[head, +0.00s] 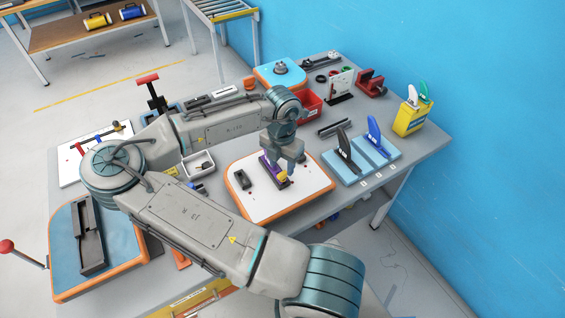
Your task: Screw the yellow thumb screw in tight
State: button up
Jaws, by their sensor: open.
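The yellow thumb screw (282,178) is a small yellow piece at the front end of a purple fixture (268,166). The fixture stands on a white board with an orange rim (255,204). My gripper (288,171) points down over the screw, with its fingers close to it. The jaws are open. The fingers partly cover the screw and fixture, so I cannot tell whether they touch the screw or how deep it sits.
A dark block (243,180) lies on the same board, left of the fixture. A light-blue stand with dark and blue upright pieces (372,150) is to the right. A white tray (199,163) and a red bin (309,107) stand nearby. My arm spans the table's front left.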

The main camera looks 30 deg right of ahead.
jog(key=shift+n, duration=0.4)
jog(key=n, duration=0.3)
jog(key=shift+n, duration=0.6)
jog(key=n, duration=0.3)
jog(key=shift+s+d+b, duration=0.1)
jog(key=shift+b, duration=0.3)
jog(key=shift+n, duration=0.5)
jog(key=n, duration=0.4)
